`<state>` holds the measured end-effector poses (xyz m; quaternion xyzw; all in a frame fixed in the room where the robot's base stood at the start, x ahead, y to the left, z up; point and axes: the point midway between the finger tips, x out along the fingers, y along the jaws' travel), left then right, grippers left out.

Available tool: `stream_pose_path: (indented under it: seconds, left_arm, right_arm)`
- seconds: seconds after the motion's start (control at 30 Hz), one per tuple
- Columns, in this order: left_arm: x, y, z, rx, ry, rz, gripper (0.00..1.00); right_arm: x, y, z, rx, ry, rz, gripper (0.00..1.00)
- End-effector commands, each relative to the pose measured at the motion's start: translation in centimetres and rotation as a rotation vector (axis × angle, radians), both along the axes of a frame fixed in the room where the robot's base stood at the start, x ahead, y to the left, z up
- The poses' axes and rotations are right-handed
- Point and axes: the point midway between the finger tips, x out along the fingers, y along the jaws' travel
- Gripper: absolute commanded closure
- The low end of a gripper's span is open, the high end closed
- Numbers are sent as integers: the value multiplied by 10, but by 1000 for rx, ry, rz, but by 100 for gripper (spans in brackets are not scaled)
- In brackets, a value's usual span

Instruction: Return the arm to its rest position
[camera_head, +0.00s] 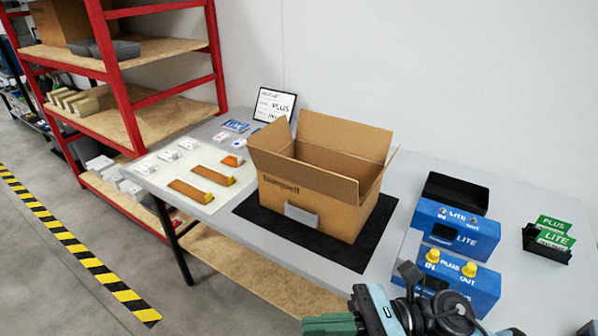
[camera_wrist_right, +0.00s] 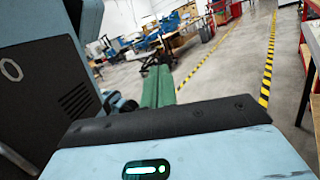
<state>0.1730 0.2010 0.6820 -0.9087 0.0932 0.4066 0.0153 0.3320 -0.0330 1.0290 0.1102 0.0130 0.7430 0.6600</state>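My right gripper (camera_head: 312,325) shows at the bottom edge of the head view, low in front of the table, with its teal and black wrist to the right of it. In the right wrist view its green fingers (camera_wrist_right: 158,84) stand together as one narrow block, with no gap and nothing seen between them. It is apart from the table's objects. My left gripper and arm are not in view.
An open cardboard box (camera_head: 315,190) stands on a black mat (camera_head: 350,254) on the grey table. Blue analyser units (camera_head: 455,232) and a black holder with green cards (camera_head: 548,240) stand right. A red shelf (camera_head: 120,75) is left. The wrist view shows open floor (camera_wrist_right: 235,75).

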Motion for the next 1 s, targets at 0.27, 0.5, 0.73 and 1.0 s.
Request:
stream_pose_path:
  seconds: [0.27,0.5,0.73,1.0]
  left_arm:
    - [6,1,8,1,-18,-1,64]
    - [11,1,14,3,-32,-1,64]
    - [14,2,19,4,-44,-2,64]
    - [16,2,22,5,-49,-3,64]
  right_arm:
    - [41,-34,-27,438,943,-310,100]
    - [39,-96,-131,875,1752,-549,100]
    - [-36,-147,-248,1367,2388,-764,100]
    - [-127,-168,-316,-1526,-2316,787,100]
